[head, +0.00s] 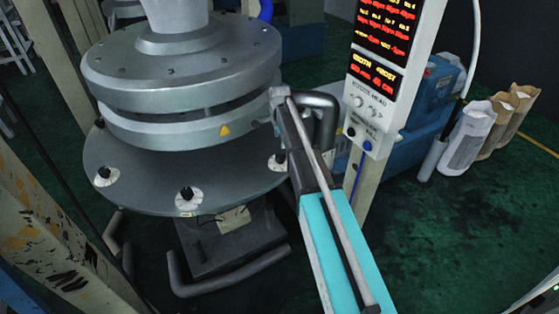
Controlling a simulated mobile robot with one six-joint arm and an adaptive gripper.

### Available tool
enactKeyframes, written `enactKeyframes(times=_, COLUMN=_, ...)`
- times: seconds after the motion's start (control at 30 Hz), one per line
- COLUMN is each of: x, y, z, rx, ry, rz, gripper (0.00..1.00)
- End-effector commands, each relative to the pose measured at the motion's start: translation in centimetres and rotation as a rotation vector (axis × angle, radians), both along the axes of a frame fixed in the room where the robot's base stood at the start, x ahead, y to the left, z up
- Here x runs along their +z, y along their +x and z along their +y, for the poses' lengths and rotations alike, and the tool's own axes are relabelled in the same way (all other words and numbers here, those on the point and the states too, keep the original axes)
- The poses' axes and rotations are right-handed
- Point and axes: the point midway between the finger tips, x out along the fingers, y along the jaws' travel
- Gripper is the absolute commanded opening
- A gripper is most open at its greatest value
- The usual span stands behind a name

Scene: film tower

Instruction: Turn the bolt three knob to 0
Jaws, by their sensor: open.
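In the head view, several black knobs with white round dials sit along the rim of the grey round plate (235,190) of the film tower's die. One knob (103,175) is at the left, one (185,194) is at the front, and one (279,161) is at the right. The bolt numbers and dial readings are too small to read, so I cannot tell which is bolt three. A turquoise and black arm-like part, which I cannot surely call mine, rises from the lower right and ends just above the right knob. No gripper fingers can be made out.
Bent dark bar handles (230,281) stick out below the plate. A control panel (378,80) with red digits stands to the right on a post. Blue machinery and white and brown sacks (470,135) stand behind it. The green floor at lower right is clear.

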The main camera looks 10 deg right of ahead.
Motion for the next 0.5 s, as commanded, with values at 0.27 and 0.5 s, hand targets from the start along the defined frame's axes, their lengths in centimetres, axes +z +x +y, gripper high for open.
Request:
enactKeyframes(times=0.27, x=-2.5, y=-0.1, z=0.0, rx=0.001, ry=0.000, rz=0.000, gripper=0.97)
enactKeyframes(times=0.5, x=-4.4, y=-0.1, z=0.1, rx=0.001, ry=0.000, rz=0.000, gripper=0.97)
